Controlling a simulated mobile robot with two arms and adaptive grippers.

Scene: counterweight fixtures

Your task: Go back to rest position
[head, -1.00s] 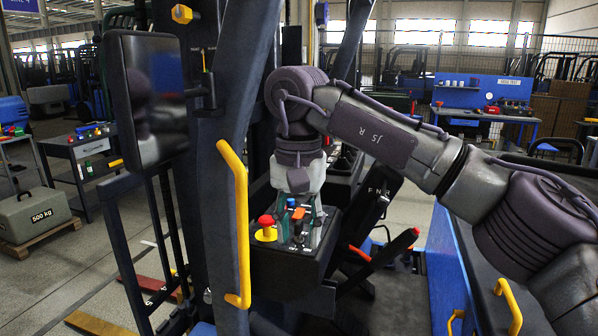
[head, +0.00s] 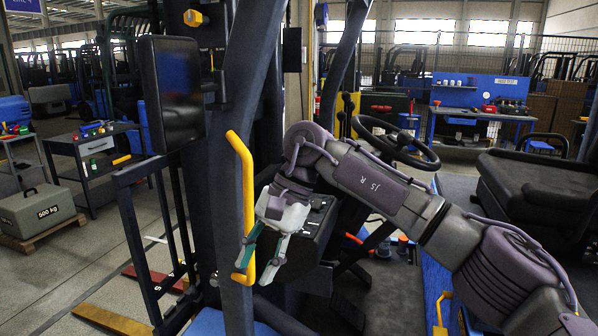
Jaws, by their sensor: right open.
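My right gripper (head: 259,266) is open and empty. Its pale fingers with green pads point downward beside the yellow grab handle (head: 241,165) on the dark forklift post. It hangs in front of the black control console (head: 318,228), hiding part of it. The red button and coloured switches of the console are not visible now. My right arm reaches in from the lower right, bent at the wrist. My left gripper is not in view.
A steering wheel (head: 396,141) and a black seat (head: 535,190) lie behind and right of my arm. A dark screen (head: 172,92) is at upper left. A 500 kg weight (head: 35,210) sits on a pallet at left.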

